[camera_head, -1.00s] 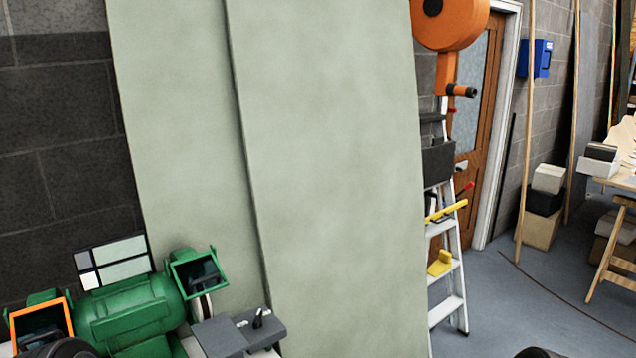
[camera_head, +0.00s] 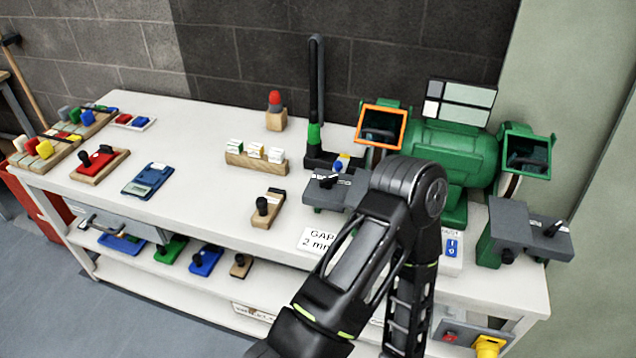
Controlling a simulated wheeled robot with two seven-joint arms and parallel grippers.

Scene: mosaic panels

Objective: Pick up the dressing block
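I cannot tell for certain which piece is the dressing block. A small wooden block with a black knob (camera_head: 267,208) lies at the front middle of the white bench (camera_head: 215,235). Another small wooden block with a red top (camera_head: 276,112) stands upright at the back. A black arm of mine bends in front of the green bench grinder (camera_head: 455,145) and hides part of the bench's front right. Neither of my grippers shows in this view.
A wooden rack with small labelled pieces (camera_head: 255,157), a blue device (camera_head: 149,181) and a red-topped wooden block (camera_head: 98,164) sit on the bench. Trays of coloured pieces fill the left end. A lower shelf holds several small blocks. The bench top between the items is bare.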

